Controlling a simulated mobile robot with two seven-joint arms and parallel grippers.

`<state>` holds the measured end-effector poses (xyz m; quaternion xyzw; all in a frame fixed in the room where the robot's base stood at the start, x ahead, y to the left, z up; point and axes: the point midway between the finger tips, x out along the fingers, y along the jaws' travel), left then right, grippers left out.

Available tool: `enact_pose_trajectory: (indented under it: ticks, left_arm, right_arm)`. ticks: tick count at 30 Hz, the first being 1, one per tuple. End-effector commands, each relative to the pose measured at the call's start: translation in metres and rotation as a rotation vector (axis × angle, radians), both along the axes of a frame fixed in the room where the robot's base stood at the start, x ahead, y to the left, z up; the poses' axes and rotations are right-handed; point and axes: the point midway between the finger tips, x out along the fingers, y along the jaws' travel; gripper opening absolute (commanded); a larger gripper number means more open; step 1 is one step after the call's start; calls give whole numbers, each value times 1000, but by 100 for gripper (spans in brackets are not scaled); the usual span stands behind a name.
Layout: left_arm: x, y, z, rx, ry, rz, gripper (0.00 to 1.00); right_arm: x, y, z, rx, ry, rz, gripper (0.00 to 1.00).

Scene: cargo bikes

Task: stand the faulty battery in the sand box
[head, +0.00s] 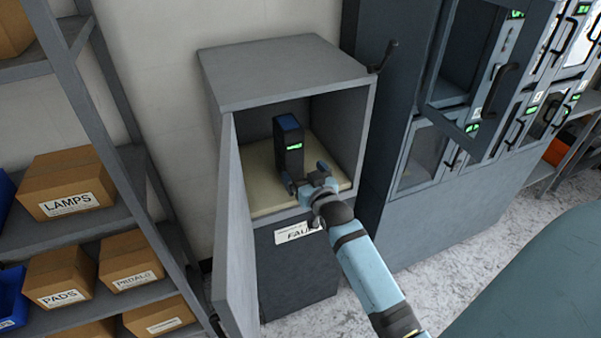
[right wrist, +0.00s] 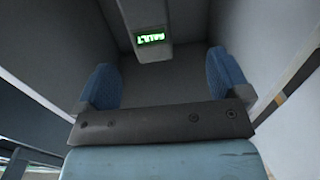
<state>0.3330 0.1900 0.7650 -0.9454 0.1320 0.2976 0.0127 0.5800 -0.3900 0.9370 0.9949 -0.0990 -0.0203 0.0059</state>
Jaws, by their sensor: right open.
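The faulty battery (head: 288,145), dark with a blue top and a green lit display, stands upright on the pale sand floor inside the sand box (head: 285,75), a grey cabinet. In the right wrist view the battery (right wrist: 151,20) shows a green display reading FAULT, upside down in that picture. My right gripper (head: 306,178) is at the cabinet's opening, in front of the battery. Its blue fingers (right wrist: 163,82) are spread with nothing between them, and the battery appears beyond them. My left gripper is not in view.
The cabinet door (head: 236,235) stands open on the left. A label partly hidden by my arm is on the lower front (head: 293,233). Shelves with cardboard boxes (head: 68,183) are at left. A battery locker (head: 440,190) with an open door (head: 487,95) stands at right.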

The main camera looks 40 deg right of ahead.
Motion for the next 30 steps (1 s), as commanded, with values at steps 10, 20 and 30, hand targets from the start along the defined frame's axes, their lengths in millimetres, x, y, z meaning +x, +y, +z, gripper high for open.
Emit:
enact_pose_trajectory:
  ticks: [10,20,30]
  left_arm:
    - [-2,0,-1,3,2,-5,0]
    - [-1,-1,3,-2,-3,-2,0]
    - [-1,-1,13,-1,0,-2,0]
  right_arm:
    - [-171,151,-142,15,426,345,95]
    - [-249,201,-171,53,572,462,95]
    - [-248,200,-159,49,570,459,95]
